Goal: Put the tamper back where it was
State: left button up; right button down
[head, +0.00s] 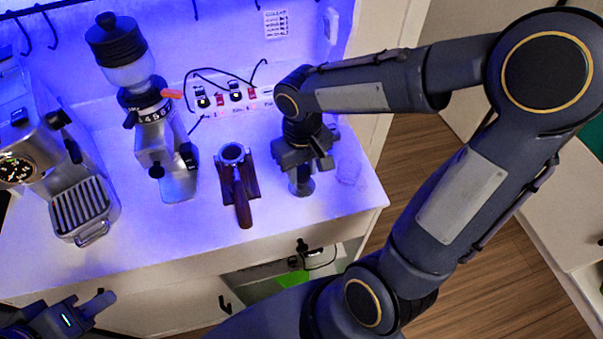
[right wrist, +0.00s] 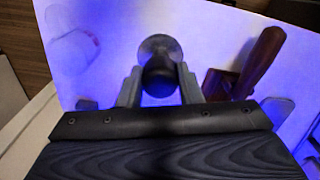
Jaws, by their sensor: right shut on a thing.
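The tamper (head: 301,183) is at the right part of the white counter, below my right gripper (head: 304,163). In the right wrist view the tamper (right wrist: 159,70) is between the two fingers of my right gripper (right wrist: 159,88), which is shut on it. Its round metal base points away from the gripper, at or close to the counter top; I cannot tell if it touches. My left gripper (head: 88,305) is at the lower left corner, in front of the counter and away from the tamper; its fingers show only partly.
A portafilter in a wooden stand (head: 237,185) is just left of the tamper, also in the right wrist view (right wrist: 258,60). The grinder (head: 160,140) and espresso machine (head: 75,190) stand further left. A clear glass (head: 350,168) is right of the tamper.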

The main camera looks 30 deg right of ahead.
aim_at(302, 178)
jog(key=shift+w+d+f, duration=0.1)
jog(key=shift+w+f, duration=0.1)
jog(key=shift+f, duration=0.1)
jog(key=shift+w+f, duration=0.1)
jog(key=shift+f, duration=1.55)
jog(key=shift+f, duration=0.1)
jog(key=shift+f, duration=0.15)
jog(key=c, duration=1)
grip_release()
